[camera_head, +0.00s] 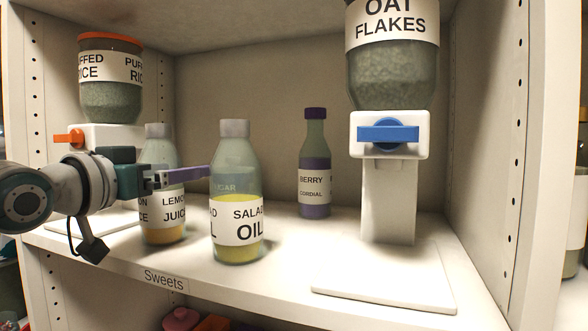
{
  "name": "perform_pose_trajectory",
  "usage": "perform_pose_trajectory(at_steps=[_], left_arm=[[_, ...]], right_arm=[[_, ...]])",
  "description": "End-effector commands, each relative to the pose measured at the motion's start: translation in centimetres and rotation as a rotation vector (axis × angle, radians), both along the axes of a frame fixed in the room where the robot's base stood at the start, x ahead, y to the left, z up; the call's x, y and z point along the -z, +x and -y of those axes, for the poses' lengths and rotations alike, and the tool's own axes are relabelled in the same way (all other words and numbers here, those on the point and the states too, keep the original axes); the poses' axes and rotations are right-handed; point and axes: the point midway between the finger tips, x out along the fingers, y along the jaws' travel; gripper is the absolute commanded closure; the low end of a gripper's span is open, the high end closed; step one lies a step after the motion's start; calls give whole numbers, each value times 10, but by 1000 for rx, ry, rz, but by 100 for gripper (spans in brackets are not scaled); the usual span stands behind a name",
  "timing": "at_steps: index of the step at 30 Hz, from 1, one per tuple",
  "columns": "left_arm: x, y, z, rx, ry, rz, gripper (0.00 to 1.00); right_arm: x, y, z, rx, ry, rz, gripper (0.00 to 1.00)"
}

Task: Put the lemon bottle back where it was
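The lemon juice bottle (164,219), clear with a grey cap and yellow liquid low inside, stands upright on the shelf at left of centre. My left gripper (185,176) reaches in from the left at the bottle's upper body. One purple-grey finger crosses in front of the bottle, pointing right towards the salad oil bottle. The other finger is not clearly visible, so I cannot tell whether the gripper is closed on the bottle. My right gripper is not in view.
The salad oil bottle (237,220) stands close to the right of the lemon bottle. A berry cordial bottle (314,173) stands farther back. An oat flakes dispenser (388,200) is at right, a puffed rice dispenser (110,100) at left. The shelf edge (165,280) is labelled Sweets.

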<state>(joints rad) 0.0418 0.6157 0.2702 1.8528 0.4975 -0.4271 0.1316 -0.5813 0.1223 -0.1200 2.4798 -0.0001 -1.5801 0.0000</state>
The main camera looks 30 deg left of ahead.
Motion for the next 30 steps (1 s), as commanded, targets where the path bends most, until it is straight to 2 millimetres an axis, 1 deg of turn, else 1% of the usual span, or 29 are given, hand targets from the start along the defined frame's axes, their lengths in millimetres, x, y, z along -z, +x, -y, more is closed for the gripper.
perform_pose_trajectory(at_steps=[3, 7, 11, 18, 21, 25, 30], left_arm=[[-5, 0, 0, 0, 0, 1, 0], [1, -11, 1, 0, 0, 0, 0], [3, -33, 4, 1, 4, -1, 0], [3, -82, 9, 0, 1, -1, 0], [2, -98, 11, 0, 1, -2, 0], [0, -112, 12, -1, 0, -1, 0], [-2, -119, 13, 0, 0, 0, 0]], right_arm=[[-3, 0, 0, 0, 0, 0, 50], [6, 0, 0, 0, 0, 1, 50], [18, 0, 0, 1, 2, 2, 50], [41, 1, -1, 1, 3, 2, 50], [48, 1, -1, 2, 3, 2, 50], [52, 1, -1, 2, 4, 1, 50], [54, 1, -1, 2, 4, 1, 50]])
